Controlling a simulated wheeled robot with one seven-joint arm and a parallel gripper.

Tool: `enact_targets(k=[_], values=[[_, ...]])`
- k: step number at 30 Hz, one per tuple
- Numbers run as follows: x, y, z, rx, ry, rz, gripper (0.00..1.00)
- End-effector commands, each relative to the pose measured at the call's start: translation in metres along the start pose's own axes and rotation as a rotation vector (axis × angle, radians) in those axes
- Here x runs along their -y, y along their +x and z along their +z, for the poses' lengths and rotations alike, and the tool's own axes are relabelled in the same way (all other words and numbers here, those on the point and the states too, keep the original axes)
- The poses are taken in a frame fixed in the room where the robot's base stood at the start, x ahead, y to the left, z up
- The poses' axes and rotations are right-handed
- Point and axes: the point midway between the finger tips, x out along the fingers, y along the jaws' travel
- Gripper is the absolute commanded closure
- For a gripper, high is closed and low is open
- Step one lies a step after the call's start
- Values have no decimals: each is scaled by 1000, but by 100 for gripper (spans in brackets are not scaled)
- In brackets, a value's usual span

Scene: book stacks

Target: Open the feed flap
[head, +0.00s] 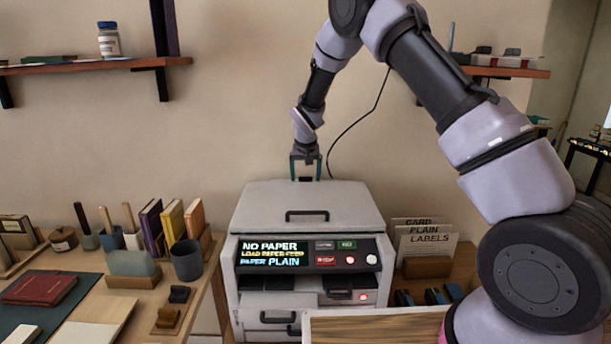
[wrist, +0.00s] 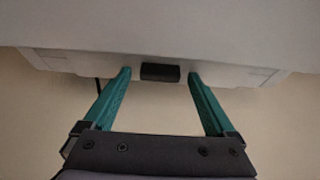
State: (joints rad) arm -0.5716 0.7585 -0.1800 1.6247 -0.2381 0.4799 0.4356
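A light grey printer (head: 262,207) stands in the middle of the head view. Its display (head: 272,255) reads "NO PAPER" and "PAPER PLAIN". A black handle (head: 307,215) is on the sloping top cover. My gripper (head: 306,172) points down at the printer's back edge, fingers apart. In the wrist view, a small black tab (wrist: 160,72) sits on the edge of a pale panel (wrist: 160,40), between the teal fingertips of my gripper (wrist: 159,75). The fingers stand either side of the tab with gaps. I cannot tell for certain whether this panel is the feed flap; it looks closed.
A holder of paper sheets (head: 422,245) stands right of the printer. A desk with books and a grey cup (head: 187,260) is at left. Wall shelves are at upper left (head: 90,65) and upper right. A wooden surface (head: 375,328) lies in front.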

Motion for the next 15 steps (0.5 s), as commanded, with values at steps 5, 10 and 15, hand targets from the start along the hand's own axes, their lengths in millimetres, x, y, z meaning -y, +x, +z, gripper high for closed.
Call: enact_targets(k=[5,10,15], values=[[0,0,0,0,0,0,80],[0,0,-1,8,0,1,93],[-1,0,-7,85,4,3,93]])
